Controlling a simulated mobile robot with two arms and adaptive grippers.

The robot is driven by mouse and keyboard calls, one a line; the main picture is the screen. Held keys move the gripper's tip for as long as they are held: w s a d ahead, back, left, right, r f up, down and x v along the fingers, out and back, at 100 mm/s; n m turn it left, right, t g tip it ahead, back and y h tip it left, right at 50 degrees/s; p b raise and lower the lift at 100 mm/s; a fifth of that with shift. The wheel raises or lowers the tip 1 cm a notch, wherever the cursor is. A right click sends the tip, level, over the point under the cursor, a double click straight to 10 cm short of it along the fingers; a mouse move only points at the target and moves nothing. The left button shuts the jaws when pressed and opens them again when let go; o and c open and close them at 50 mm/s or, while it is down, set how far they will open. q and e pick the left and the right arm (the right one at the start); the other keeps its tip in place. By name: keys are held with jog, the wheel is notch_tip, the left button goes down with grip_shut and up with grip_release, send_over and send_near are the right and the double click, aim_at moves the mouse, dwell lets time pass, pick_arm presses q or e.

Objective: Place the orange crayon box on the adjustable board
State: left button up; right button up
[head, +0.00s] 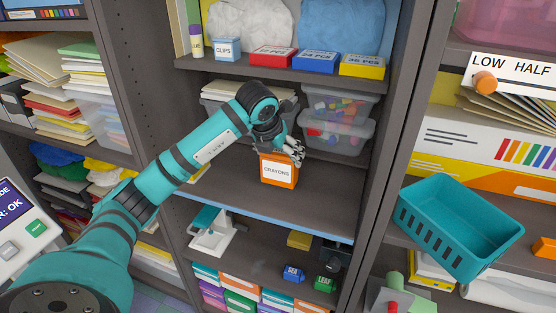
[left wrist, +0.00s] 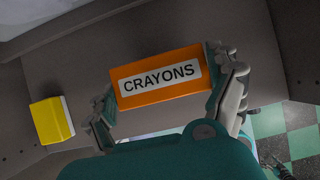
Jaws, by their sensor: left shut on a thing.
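The orange crayon box (head: 279,172), labelled CRAYONS, is held upright in my left gripper (head: 283,154). The box also shows in the left wrist view (left wrist: 160,92), with a finger of the gripper (left wrist: 165,95) at each end of it. The adjustable board (head: 322,197) is the dark shelf with a blue front edge in the middle bay. The box is over this board in the head view; I cannot tell whether its bottom touches it.
Clear bins (head: 338,118) stand at the back, behind the box. Above is a shelf with red, blue and yellow boxes (head: 361,65). Below are a white and teal device (head: 212,230) and small blocks. A teal basket (head: 458,225) is at right. The board's front is bare.

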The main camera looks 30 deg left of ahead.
aim_at(278, 163)
pick_arm(q)
jog(key=shift+a+f, duration=0.1)
jog(key=shift+a, duration=0.1)
notch_tip(278, 163, down, 2)
jog(key=shift+f+p, duration=0.15)
jog(key=shift+p, duration=0.3)
jog(key=shift+w+f, duration=0.1)
jog(key=shift+f, duration=0.45)
jog(key=o, duration=1.2)
pick_arm(e)
jog(key=shift+s+a+r, duration=0.25)
jog(key=shift+a+r, duration=0.05)
jog(key=shift+r, duration=0.15)
jog(key=shift+d+r, duration=0.1)
